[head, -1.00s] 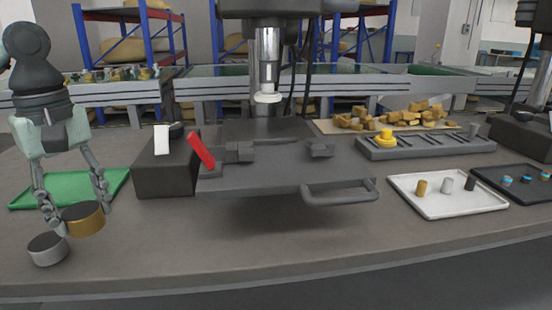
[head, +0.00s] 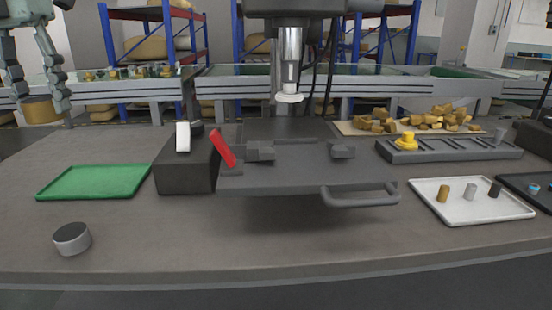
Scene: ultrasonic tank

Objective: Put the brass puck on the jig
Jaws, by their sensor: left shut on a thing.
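The brass puck (head: 40,110) is at the far left, held up off the table. My left gripper (head: 36,98) has its fingers on both sides of the puck and is shut on it. No piece is labelled as the jig; the dark plate (head: 290,178) with two small blocks (head: 260,152) and a red lever (head: 223,148) under the vertical press head may be it. Nothing brass is on that plate. My right gripper is out of view.
A dark box (head: 185,178) stands left of the plate, whose grey handle (head: 362,201) juts forward. A white tray (head: 430,184) with small cylinders and a slotted rack (head: 450,155) are at right.

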